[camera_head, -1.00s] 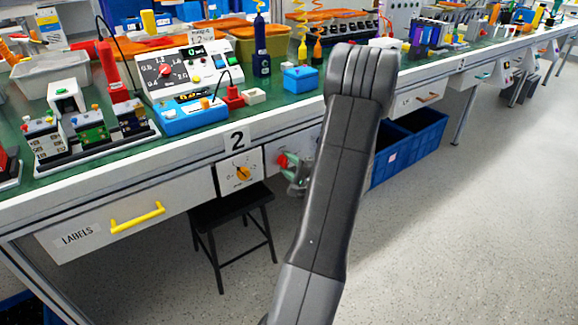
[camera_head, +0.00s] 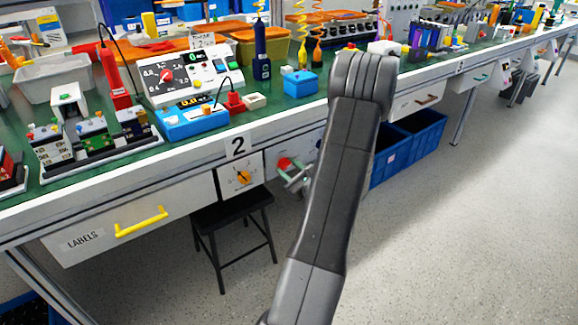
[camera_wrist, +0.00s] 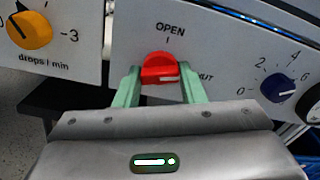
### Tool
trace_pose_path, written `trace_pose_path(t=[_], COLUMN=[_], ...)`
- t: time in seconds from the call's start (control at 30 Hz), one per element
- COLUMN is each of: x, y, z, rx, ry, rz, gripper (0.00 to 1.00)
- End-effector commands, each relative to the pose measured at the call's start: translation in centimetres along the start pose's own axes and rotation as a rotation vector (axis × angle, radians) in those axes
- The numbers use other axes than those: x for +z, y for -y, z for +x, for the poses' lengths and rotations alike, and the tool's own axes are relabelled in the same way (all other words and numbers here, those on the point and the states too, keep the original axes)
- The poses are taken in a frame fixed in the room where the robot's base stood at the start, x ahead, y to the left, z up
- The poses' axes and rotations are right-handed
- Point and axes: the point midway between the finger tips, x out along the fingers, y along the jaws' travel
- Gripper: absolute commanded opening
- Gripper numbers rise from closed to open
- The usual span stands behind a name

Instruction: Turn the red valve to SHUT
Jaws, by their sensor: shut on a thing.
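The red valve (camera_wrist: 160,66) is a round knob with a raised bar on a white panel, in the middle of the wrist view. Its bar lies about level, with a white mark at the right end, toward the SHUT label. OPEN is printed above it; the right finger hides part of SHUT. My gripper (camera_wrist: 161,77) has its green fingers closed on the two ends of the bar. In the head view the valve (camera_head: 284,163) shows small under the bench edge, with my gripper (camera_head: 298,181) against it, partly behind my arm.
A yellow drops/min knob (camera_wrist: 29,30) is left of the valve and a dark blue numbered knob (camera_wrist: 277,88) is right. A black stool (camera_head: 232,213) stands below the panel. Blue bins (camera_head: 425,133) sit under the bench at right.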

Motion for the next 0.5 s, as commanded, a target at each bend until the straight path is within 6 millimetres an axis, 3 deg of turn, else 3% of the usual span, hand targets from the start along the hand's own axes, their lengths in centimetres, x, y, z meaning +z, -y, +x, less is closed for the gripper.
trace_pose_path(t=[0.5], x=[0.01], y=[-0.07], z=[-0.07], rx=[0.001], ry=[-0.002], rz=[0.309], gripper=[0.14])
